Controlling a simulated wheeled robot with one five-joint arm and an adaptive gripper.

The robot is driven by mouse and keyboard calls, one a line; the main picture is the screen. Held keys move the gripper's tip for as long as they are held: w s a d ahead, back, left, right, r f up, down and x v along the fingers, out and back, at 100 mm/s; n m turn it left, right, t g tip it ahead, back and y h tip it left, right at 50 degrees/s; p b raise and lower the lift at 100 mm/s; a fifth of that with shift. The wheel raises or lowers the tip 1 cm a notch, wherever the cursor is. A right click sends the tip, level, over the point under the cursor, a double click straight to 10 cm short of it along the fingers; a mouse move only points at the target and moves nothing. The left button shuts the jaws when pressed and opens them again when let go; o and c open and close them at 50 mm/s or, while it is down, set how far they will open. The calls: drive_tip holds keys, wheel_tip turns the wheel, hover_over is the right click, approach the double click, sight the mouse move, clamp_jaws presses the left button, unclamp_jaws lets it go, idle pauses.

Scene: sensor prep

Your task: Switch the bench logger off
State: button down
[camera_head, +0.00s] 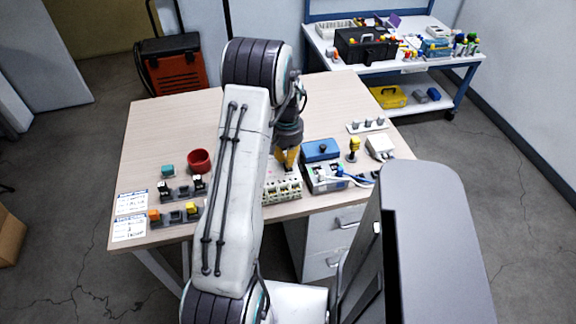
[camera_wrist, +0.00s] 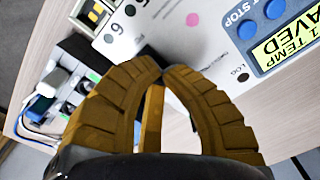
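The bench logger (camera_wrist: 205,35) shows in the wrist view as a pale panel with a pink dot, small labels including "LOG", and a blue section with round blue buttons. Its display (camera_wrist: 290,42) reads "1 TEMP" and "SAVED", upside down. In the head view my arm hides most of it. My gripper (camera_wrist: 161,70) has its ochre fingers brought together at the tips, over the panel's edge. A small dark part lies just beyond the tips; I cannot tell whether it is a switch or whether they touch it. In the head view my gripper (camera_head: 287,160) points down at the bench.
A white terminal block (camera_head: 283,190) is close by the gripper. A grey box with cables (camera_head: 325,180) and a blue box (camera_head: 320,149) stand to its right. A red cup (camera_head: 199,161) and racks of small parts (camera_head: 175,215) are left of my arm. The back of the table is clear.

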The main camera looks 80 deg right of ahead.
drive_tip(key=shift+f+b, duration=0.3)
drive_tip(key=shift+f, duration=0.15)
drive_tip(key=shift+r, duration=0.15)
drive_tip(key=shift+r+p, duration=2.3)
drive_tip(key=shift+r, duration=1.1)
drive_tip(key=a, duration=0.2)
drive_tip(key=a+f+y, duration=0.1)
drive_tip(key=a, duration=0.1)
drive_tip(key=a+f+y, duration=0.1)
drive_tip(key=a, duration=0.1)
drive_tip(key=shift+w+a+f+n, duration=0.1)
drive_tip(key=shift+w+a+n, duration=0.1)
drive_tip(key=shift+n, duration=0.1)
drive_tip(key=w+a+r+n+t, duration=0.1)
drive_tip(key=w+a+r+n, duration=0.5)
drive_tip(key=a, duration=0.7)
drive_tip(key=w+a+r+n+t+h, duration=0.1)
drive_tip(key=w+a+r+n, duration=0.5)
drive_tip(key=a, duration=0.7)
drive_tip(key=w+a+r+n+t+h, duration=0.1)
drive_tip(key=w+a+r+n, duration=0.5)
drive_tip(key=a, duration=0.6)
drive_tip(key=shift+w+a+r+n+t, duration=0.4)
drive_tip(key=shift+w+r+t, duration=0.2)
drive_tip(key=shift+w+r, duration=0.7)
